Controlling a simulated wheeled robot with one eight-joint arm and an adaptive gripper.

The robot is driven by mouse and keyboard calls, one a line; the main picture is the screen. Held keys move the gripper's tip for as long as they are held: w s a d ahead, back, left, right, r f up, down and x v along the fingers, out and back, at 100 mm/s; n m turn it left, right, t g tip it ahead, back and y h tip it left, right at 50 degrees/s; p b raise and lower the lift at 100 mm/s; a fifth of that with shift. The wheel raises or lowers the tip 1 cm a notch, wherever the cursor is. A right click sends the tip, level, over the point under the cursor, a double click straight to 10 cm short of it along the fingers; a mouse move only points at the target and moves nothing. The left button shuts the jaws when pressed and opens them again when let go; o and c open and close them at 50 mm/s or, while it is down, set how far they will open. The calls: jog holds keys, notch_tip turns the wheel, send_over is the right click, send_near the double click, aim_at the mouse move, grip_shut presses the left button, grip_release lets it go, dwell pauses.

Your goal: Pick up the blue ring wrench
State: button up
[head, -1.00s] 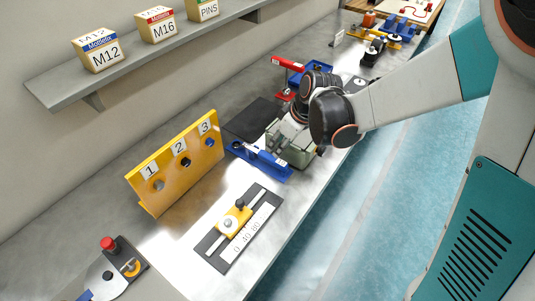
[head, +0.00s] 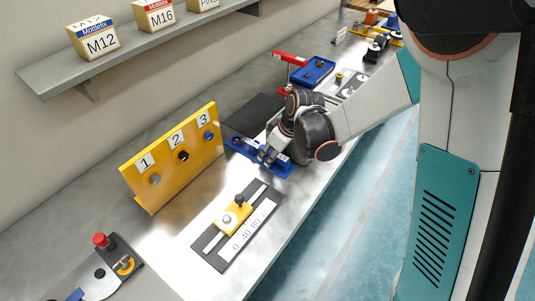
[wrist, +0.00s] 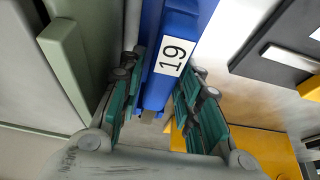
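The blue ring wrench (wrist: 176,52) carries a white label reading 19 in the wrist view. In the head view the long blue shape (head: 241,146) lies on the bench right of the yellow numbered panel, partly covered by my gripper (head: 268,156). In the wrist view my gripper (wrist: 160,88) has one teal-padded finger on each side of the blue wrench. The fingers look apart, with the wrench between them; whether either pad touches it is hard to tell. The far end of the wrench runs out of the wrist view.
A dark slide plate with a yellow block (head: 234,215) lies in front. A dark mat (head: 254,114) and a blue tray (head: 312,71) lie behind. A pale green block (wrist: 66,66) is close beside my left finger.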

jog(key=shift+c, duration=0.6)
grip_shut()
jog(key=shift+r, duration=0.15)
